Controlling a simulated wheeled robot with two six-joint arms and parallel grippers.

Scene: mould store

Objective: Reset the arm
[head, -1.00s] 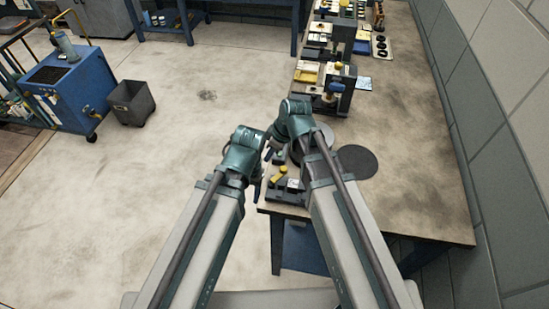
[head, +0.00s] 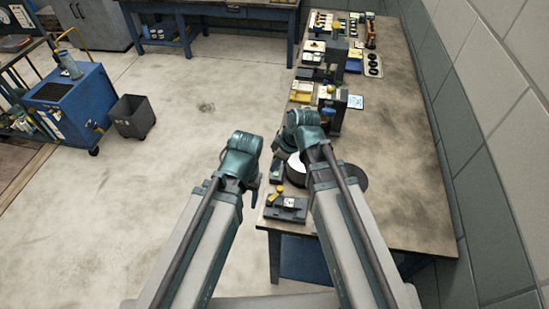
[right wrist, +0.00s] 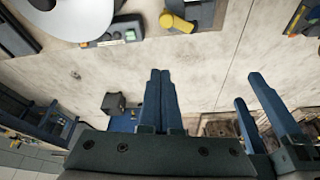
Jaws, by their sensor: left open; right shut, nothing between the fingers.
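My left gripper (head: 254,194) hangs at the end of the left arm, over the floor just left of the bench's near corner. Its two blue fingers (right wrist: 271,108) show apart and empty at the right of the right wrist view. My right gripper (head: 279,149) is near the bench's left edge, mostly hidden by its own wrist in the head view. In the right wrist view its blue fingers (right wrist: 160,98) are together with nothing between them. The two grippers are apart.
A round pale plate (head: 294,163) and a small block with a yellow part (head: 287,207) are on the bench (head: 405,190) near my right arm. Devices stand farther along it. A blue cart (head: 70,103) and grey bin (head: 132,117) stand left. The floor between is clear.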

